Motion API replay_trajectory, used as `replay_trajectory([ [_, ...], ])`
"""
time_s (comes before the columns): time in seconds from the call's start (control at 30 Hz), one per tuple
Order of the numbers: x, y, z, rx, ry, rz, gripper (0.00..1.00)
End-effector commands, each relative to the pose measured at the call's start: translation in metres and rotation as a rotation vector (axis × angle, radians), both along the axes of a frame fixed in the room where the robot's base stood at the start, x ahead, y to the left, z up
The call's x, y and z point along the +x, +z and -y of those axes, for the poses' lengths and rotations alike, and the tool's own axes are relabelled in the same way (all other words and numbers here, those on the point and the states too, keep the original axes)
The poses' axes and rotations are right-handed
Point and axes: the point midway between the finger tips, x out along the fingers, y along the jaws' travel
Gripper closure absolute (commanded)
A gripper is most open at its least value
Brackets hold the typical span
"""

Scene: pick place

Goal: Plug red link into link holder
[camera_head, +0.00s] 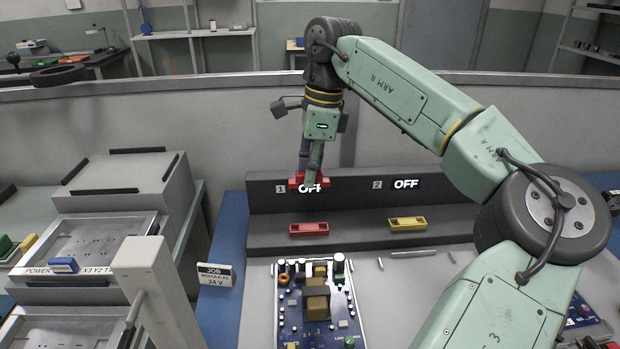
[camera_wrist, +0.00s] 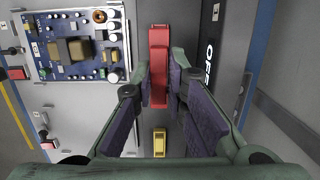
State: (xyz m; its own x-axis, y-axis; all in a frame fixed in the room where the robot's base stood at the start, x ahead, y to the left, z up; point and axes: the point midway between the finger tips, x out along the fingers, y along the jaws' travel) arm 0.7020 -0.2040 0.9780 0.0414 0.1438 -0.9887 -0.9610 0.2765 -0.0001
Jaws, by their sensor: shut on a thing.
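My gripper (camera_head: 312,172) is shut on the red link (camera_head: 296,182) and holds it in the air in front of the number 1 panel in the head view. In the wrist view the red link (camera_wrist: 158,85) lies between the fingertips (camera_wrist: 160,82). The red link holder (camera_head: 309,229) sits on the grey ledge below the held link, with a visible gap between them in the head view. In the wrist view the link covers much of what lies beneath it. A yellow holder (camera_head: 407,223) sits on the same ledge to the right and shows in the wrist view (camera_wrist: 159,142).
A blue circuit board (camera_head: 318,305) with tall parts lies in front of the ledge. Two OFF signs (camera_head: 406,184) are on the upright panel. A JOB sign (camera_head: 215,274) stands at left, beside stacked grey trays (camera_head: 85,240). Loose metal pins (camera_head: 407,254) lie right of the board.

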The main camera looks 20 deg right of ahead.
Motion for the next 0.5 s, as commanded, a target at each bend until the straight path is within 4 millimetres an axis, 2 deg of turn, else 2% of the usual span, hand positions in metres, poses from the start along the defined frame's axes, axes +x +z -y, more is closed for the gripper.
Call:
replay_trajectory([
  [0.5,0.0,0.019,0.0,0.0,0.001,0.0,1.0],
])
